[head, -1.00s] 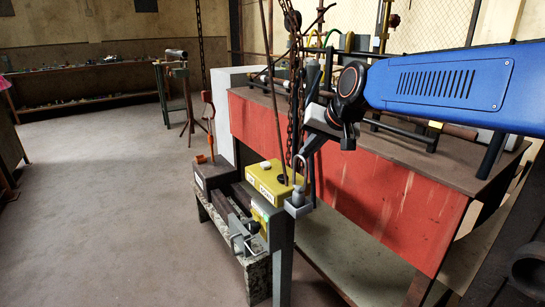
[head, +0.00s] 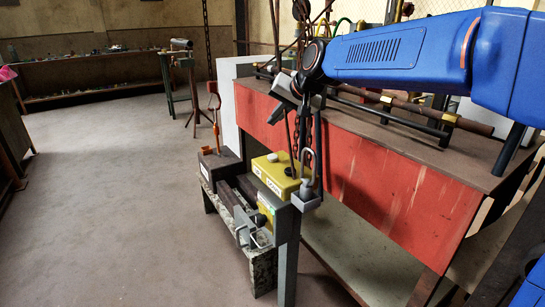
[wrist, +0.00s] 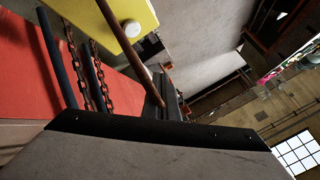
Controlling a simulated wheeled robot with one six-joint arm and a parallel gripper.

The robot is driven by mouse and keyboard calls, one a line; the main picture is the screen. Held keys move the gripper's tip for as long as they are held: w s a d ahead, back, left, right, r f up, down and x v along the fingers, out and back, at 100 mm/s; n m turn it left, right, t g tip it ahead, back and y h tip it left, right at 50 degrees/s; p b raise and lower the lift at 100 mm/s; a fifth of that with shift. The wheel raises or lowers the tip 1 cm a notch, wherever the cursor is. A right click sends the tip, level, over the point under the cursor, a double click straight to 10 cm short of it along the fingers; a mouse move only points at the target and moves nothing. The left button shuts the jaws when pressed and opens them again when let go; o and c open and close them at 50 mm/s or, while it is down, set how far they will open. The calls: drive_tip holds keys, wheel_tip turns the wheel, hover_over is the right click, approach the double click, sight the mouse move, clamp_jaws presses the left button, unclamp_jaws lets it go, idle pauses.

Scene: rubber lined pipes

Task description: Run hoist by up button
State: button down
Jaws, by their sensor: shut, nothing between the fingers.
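A yellow control box (head: 268,180) with labelled front stands on a grey post at the bench's near end. A white round button (head: 272,157) and a dark button (head: 290,171) are on its top. The box (wrist: 118,14) and white button (wrist: 132,28) also show in the wrist view, at the top. My gripper (head: 276,111) is shut and empty, above the box and apart from it. Its grey body with a black edge (wrist: 150,135) fills the bottom of the wrist view. Rusty chains (head: 308,130) hang behind the box.
A grey hook (head: 308,165) stands close right of the box. A thin rod (head: 289,130) rises beside the dark button. A red-panelled bench (head: 350,170) with pipes on top lies behind, under my arm. The floor (head: 120,200) at left is clear.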

sight(275, 157)
drive_tip(key=shift+f, duration=4.4)
drive_tip(key=shift+f, duration=0.1)
drive_tip(key=shift+f, duration=0.3)
drive_tip(key=shift+f, duration=0.5)
drive_tip(key=shift+r, duration=0.95)
drive_tip(key=shift+r, duration=2.5)
